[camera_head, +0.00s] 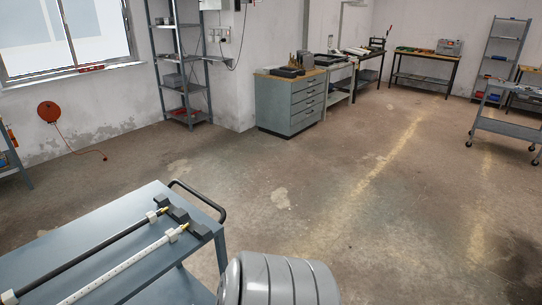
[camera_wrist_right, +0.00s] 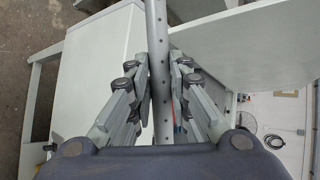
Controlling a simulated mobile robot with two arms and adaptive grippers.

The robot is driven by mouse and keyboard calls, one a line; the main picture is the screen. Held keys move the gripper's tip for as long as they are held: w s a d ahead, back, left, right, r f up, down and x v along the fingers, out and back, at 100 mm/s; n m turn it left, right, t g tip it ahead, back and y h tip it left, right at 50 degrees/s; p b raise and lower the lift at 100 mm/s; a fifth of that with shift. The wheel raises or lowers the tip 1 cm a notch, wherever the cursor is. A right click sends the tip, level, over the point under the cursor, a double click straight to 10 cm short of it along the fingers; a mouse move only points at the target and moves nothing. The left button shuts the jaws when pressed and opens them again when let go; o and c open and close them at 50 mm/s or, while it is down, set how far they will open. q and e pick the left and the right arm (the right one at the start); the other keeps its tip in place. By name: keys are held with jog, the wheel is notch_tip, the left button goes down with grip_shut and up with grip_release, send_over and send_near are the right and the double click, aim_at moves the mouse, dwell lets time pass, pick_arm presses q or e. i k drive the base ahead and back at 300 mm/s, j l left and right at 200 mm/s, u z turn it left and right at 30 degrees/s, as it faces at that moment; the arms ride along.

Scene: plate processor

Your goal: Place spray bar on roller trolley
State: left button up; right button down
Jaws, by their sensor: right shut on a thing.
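My right gripper (camera_wrist_right: 161,85) is shut on a grey bar with a row of small holes, the spray bar (camera_wrist_right: 157,40), in the right wrist view. The bar runs up and down the picture between the fingers; its ends are out of sight. In the head view a blue-grey trolley (camera_head: 95,222) with a black handle stands at the lower left. A white perforated bar (camera_head: 122,265) and a black bar (camera_head: 85,255) lie on it in small holders. Neither gripper shows in the head view. I cannot tell which trolley is the roller trolley.
Pale flat panels (camera_wrist_right: 245,50) lie close around the right gripper. In the head view a wheeled trolley (camera_head: 507,127) stands at the far right. A drawer cabinet (camera_head: 290,103), benches and shelves line the walls. The middle floor (camera_head: 330,180) is clear.

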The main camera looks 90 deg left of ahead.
aim_at(79, 235)
jog(key=u, duration=3.25)
